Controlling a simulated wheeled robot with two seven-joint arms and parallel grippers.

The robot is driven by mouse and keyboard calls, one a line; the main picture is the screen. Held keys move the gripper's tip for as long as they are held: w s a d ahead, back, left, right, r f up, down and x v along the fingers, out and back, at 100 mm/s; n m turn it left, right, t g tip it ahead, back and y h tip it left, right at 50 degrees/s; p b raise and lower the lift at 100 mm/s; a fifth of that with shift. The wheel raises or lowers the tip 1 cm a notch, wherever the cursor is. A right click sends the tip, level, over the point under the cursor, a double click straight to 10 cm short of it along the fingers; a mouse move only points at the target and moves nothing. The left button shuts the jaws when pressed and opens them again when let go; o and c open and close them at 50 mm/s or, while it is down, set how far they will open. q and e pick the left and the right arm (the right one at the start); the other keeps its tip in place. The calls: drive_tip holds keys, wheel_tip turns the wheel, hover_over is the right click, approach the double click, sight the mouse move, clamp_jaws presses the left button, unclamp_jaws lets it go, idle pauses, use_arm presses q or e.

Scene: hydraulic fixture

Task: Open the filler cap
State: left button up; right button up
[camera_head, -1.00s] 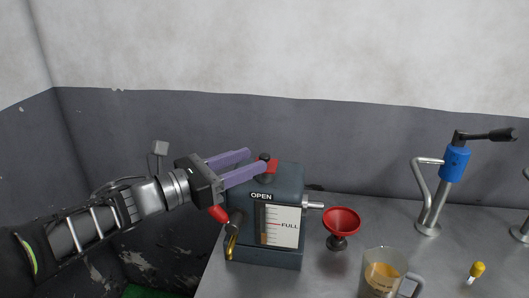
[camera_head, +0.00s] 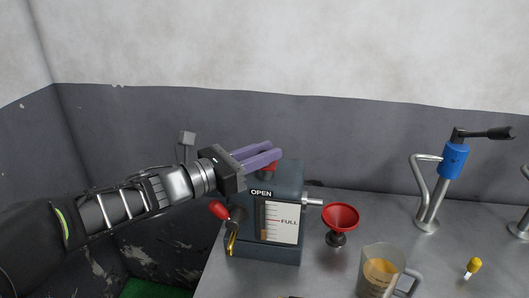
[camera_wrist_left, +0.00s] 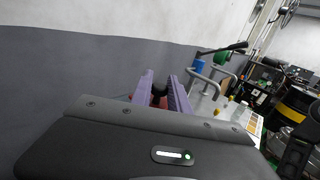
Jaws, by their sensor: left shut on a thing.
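The filler cap (camera_head: 270,168) is a small red piece on top of the dark grey hydraulic box (camera_head: 252,245). My left gripper (camera_head: 275,153) comes in from the left with its two purple fingers over the box top. It is shut on the cap, and the fingers hide much of it in the head view. In the left wrist view the cap (camera_wrist_left: 160,101) shows as red and dark between the fingers (camera_wrist_left: 160,90). The box front carries an OPEN label and a gauge marked FULL. My right gripper is not in view.
A red-handled lever (camera_head: 219,210) sits at the box's left side. A red funnel (camera_head: 340,219) and a measuring jug with amber liquid (camera_head: 381,272) stand to the right. A blue-topped pump (camera_head: 453,162) and a yellow-topped piece (camera_head: 474,266) are further right on the metal table (camera_head: 435,262).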

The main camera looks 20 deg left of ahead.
use_arm(q)
clamp_jaws()
